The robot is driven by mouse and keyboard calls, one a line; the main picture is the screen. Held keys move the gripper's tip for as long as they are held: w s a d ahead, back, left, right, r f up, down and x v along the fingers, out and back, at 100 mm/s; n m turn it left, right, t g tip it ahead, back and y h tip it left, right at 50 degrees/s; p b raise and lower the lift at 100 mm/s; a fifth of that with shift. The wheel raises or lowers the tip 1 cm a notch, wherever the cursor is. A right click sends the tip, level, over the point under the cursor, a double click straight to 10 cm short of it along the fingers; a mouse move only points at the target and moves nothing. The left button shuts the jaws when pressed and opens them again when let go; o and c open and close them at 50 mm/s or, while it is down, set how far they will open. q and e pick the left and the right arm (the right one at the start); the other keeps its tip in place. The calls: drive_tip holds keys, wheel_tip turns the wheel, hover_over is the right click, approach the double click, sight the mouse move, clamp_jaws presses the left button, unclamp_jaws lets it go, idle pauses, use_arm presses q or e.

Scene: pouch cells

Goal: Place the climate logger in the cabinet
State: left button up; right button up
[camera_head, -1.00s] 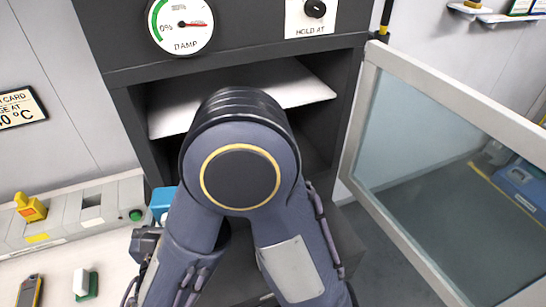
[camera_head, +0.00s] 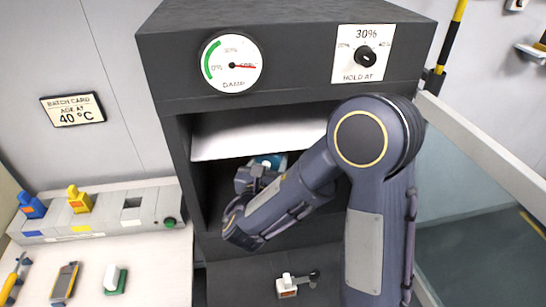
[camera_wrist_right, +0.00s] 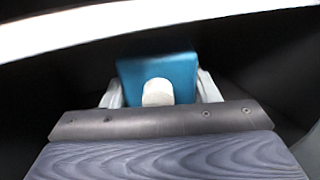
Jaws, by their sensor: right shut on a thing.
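The climate logger (camera_wrist_right: 162,72) is a blue box with a white round part on its near face. My right gripper (camera_wrist_right: 160,92) is shut on it, one finger on each side. In the head view the logger (camera_head: 272,160) shows only as a small blue patch beyond my right gripper (camera_head: 262,172), inside the dark cabinet (camera_head: 183,150), below its white shelf (camera_head: 262,138). My right arm hides much of the opening. Whether the logger touches the cabinet floor cannot be told. My left gripper is not in view.
The cabinet's glass door (camera_head: 480,140) stands open to the right. A gauge (camera_head: 232,62) and a knob (camera_head: 365,56) sit above the opening. A grey rack (camera_head: 110,214) and a white bench (camera_head: 150,260) are at the left. A small white-handled fitting (camera_head: 287,287) is below.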

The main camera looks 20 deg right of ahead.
drive_tip(key=w+d+f, duration=0.1)
drive_tip(key=w+d+f+p, duration=0.1)
drive_tip(key=w+f, duration=0.1)
drive_tip(key=shift+d+f, duration=0.1)
drive_tip(key=shift+f, duration=0.15)
drive_tip(key=shift+f, duration=0.15)
drive_tip(key=o, duration=1.2)
drive_tip(key=shift+c, duration=0.2)
